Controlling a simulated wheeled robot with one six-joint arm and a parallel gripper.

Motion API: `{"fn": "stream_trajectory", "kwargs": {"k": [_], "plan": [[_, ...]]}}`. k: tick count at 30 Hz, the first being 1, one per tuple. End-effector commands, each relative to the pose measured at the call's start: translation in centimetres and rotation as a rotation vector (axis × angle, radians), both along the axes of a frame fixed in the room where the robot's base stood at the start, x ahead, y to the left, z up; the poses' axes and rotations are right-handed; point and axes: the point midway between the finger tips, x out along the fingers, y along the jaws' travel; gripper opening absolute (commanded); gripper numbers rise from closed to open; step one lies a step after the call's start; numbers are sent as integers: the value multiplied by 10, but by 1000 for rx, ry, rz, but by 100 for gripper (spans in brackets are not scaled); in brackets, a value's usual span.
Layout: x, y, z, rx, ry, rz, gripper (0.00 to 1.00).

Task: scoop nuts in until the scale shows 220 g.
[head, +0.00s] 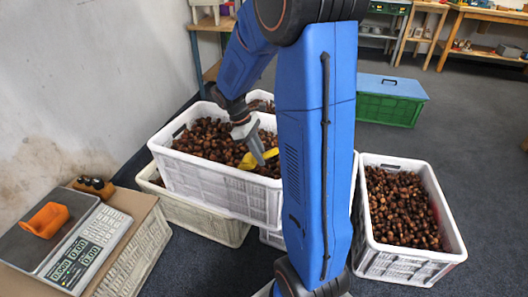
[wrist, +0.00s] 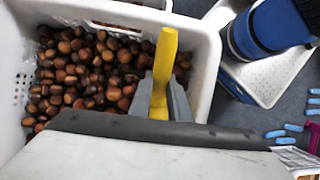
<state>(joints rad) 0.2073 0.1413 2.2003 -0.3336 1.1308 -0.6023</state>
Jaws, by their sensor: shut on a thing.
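My gripper (head: 262,157) is shut on a yellow scoop (head: 251,161) above the near-right part of the upper white crate (head: 222,188). In the wrist view, the yellow scoop (wrist: 166,60) stands out between the grey fingers (wrist: 172,98); its bowl cannot be made out. Brown chestnuts (head: 205,139) fill much of that crate and show in the wrist view (wrist: 90,72). The scale (head: 75,243) is at the left, with an orange open container (head: 45,220) on its pan. Its display appears to read zeros, too small to be sure.
The upper crate rests on another pale crate (head: 218,228). A second white crate of chestnuts (head: 402,253) stands on the floor at the right. A green box with a blue lid (head: 390,105) is behind. Dark objects (head: 94,187) sit beside the scale. A wall bounds the left.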

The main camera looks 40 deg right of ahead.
Motion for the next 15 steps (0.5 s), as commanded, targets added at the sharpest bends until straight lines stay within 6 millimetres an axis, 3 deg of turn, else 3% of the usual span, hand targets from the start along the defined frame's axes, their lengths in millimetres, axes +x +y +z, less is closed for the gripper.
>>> {"fn": "stream_trajectory", "kwargs": {"k": [15], "plan": [[26, 17, -32, 42, -62, 0, 0]]}}
